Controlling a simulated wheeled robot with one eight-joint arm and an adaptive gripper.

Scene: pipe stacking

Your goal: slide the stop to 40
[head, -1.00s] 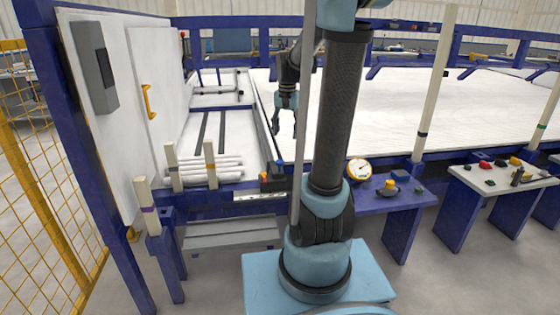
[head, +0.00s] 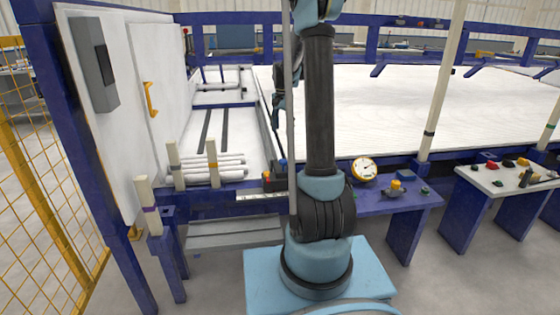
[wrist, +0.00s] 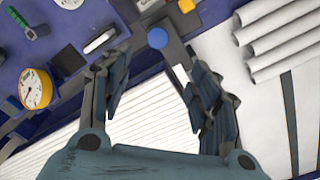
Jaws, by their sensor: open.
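In the wrist view the blue round knob (wrist: 157,38) shows beyond my fingertips, with a yellow knob (wrist: 186,6) farther up. My gripper (wrist: 152,90) is open and empty, its fingers spread on either side below the blue knob and apart from it. In the head view my gripper (head: 277,103) is partly hidden behind my arm.
A round yellow-rimmed gauge (head: 364,170) stands on the bench to the right. Several white pipes (head: 215,168) lie stacked between upright posts at the left. A white cabinet door with a yellow handle (head: 151,99) stands farther left. A white slatted bed (head: 390,100) stretches behind.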

